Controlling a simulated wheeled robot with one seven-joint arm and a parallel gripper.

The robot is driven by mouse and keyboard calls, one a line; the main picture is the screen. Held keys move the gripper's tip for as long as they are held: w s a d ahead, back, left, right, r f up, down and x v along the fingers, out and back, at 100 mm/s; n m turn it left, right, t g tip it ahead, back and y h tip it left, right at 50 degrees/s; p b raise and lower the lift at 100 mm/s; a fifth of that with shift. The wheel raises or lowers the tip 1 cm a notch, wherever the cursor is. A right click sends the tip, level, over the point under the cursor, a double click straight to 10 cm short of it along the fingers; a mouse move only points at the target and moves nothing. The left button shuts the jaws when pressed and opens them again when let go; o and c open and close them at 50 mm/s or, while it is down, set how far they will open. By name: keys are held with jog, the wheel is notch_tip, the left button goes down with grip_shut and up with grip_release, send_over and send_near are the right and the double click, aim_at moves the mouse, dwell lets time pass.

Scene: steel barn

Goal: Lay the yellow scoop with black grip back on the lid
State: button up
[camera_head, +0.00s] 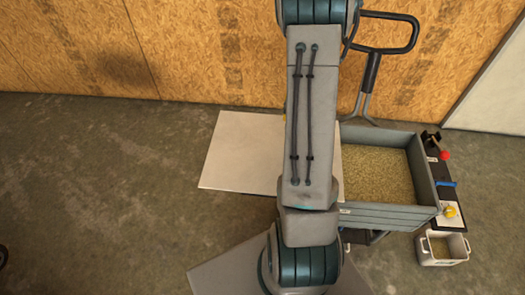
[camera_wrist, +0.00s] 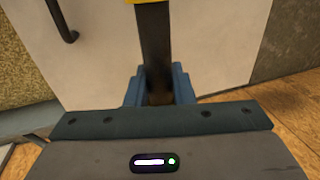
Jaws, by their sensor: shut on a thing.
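The yellow scoop's black grip (camera_wrist: 155,50) is between the blue fingers of my gripper (camera_wrist: 158,88) in the wrist view. The gripper is shut on it. Only an edge of the yellow part (camera_wrist: 150,2) shows at the top of that view; the rest is cut off. The lid (camera_head: 240,150) is a pale flat panel left of the grain bin in the head view. In the wrist view the pale lid (camera_wrist: 210,50) lies behind the scoop, with a dark handle (camera_wrist: 60,20) on it. I cannot tell the gap between scoop and lid. My arm hides the gripper in the head view.
A grey bin (camera_head: 390,216) of grain stands right of my arm, with a dark tubular handle (camera_head: 400,48) behind. Further right are a narrow black shelf (camera_head: 436,180) with small items and a white bucket (camera_head: 443,260).

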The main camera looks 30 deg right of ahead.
jog(key=a+f, duration=0.2)
jog(key=a, duration=0.1)
jog(key=a+f, duration=0.2)
jog(key=a, duration=0.2)
jog(key=a+f, duration=0.2)
jog(key=a, duration=0.2)
jog(key=shift+w+f+p, duration=0.15)
jog(key=shift+w+p, duration=0.2)
jog(key=shift+f, duration=2.05)
jog(key=shift+b, duration=0.3)
jog(key=shift+f, duration=0.15)
jog(key=o, duration=0.9)
